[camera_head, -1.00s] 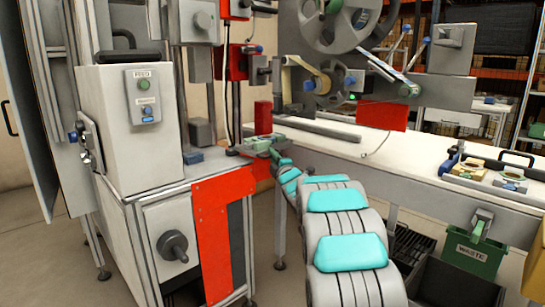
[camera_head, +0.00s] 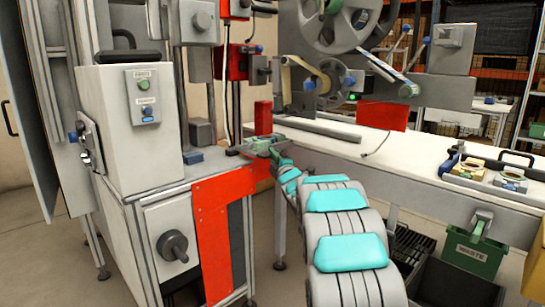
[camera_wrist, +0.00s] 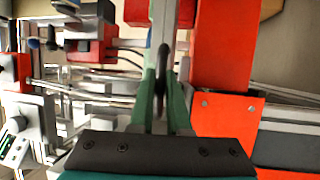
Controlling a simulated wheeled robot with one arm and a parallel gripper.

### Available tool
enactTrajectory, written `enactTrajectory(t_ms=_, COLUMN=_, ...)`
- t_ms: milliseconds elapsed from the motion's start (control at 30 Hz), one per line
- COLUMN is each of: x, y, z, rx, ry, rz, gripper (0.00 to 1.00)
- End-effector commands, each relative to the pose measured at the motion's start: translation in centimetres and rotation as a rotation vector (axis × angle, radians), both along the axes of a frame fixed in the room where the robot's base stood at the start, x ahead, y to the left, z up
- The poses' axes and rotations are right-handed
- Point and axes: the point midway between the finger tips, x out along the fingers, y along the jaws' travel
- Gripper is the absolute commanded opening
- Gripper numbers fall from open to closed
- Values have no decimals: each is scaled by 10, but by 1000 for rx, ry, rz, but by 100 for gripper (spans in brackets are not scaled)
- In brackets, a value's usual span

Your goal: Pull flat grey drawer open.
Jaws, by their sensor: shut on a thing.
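In the wrist view, my gripper's green fingers (camera_wrist: 163,95) are closed around a dark upright bar (camera_wrist: 162,62), which looks like the drawer's handle. A grey part (camera_wrist: 173,15) lies just beyond the fingertips. The fingers hide part of the handle. How far the drawer stands out is hard to tell.
A red panel (camera_head: 213,235) and a white cabinet (camera_head: 110,105) stand left of my arm. The long white bench (camera_head: 350,150) runs right, with small boxes (camera_head: 511,181) on it. A green waste bin (camera_head: 475,255) is at lower right. Tape reels (camera_head: 340,20) hang above.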

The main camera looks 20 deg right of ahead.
Motion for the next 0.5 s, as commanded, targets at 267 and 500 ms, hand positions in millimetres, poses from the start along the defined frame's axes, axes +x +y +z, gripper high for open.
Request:
enactTrajectory(t_ms=267, x=-2, y=6, z=-3, rx=0, ry=2, rz=0, gripper=0)
enactTrajectory(t_ms=500, x=-14, y=38, z=-9, rx=-1, ry=2, rz=1, gripper=0)
